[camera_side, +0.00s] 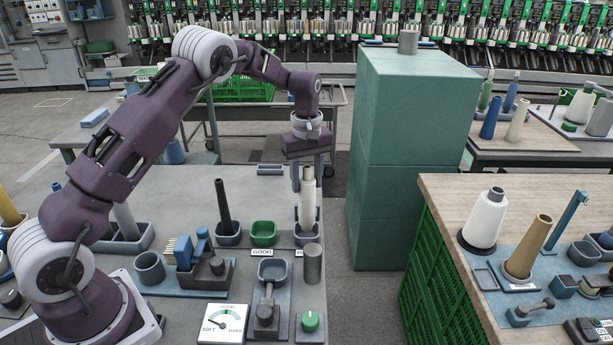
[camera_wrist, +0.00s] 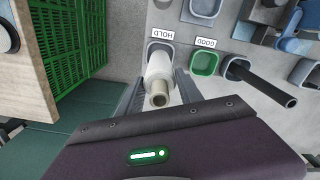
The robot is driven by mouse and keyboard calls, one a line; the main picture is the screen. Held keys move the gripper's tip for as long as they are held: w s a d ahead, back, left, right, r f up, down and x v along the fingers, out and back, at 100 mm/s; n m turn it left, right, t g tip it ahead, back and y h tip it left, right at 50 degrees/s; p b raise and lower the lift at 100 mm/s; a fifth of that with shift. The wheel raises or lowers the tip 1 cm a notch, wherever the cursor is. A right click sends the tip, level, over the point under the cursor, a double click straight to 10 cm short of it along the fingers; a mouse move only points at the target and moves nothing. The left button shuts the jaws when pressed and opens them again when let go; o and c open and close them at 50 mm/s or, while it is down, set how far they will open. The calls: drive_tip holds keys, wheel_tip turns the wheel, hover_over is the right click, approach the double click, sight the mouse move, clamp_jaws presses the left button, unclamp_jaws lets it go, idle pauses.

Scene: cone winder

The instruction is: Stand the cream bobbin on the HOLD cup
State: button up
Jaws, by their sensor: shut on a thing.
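The cream bobbin (camera_side: 307,203) is upright between the fingers of my gripper (camera_side: 307,172), which is shut on its upper part. Its lower end meets the HOLD cup (camera_side: 305,239) in the side view; I cannot tell whether it rests on the cup's floor or hangs just inside it. In the wrist view the bobbin (camera_wrist: 158,80) is seen from above, with its open top end towards me. It covers part of the HOLD cup (camera_wrist: 154,45), whose label reads HOLD. My gripper's fingers (camera_wrist: 158,88) lie on both sides of it.
The green GOOD cup (camera_side: 263,232) is beside the HOLD cup and empty. A dark tube (camera_side: 223,205) stands in a cup further left. A grey cylinder (camera_side: 312,263) stands in front of the HOLD cup. A tall teal block stack (camera_side: 400,160) rises to the right.

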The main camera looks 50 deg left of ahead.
sight(307, 192)
drive_tip(key=shift+f, duration=0.9)
drive_tip(key=shift+f, duration=0.75)
drive_tip(key=shift+f, duration=0.35)
drive_tip(key=o, duration=1.3)
drive_tip(key=shift+o, duration=0.2)
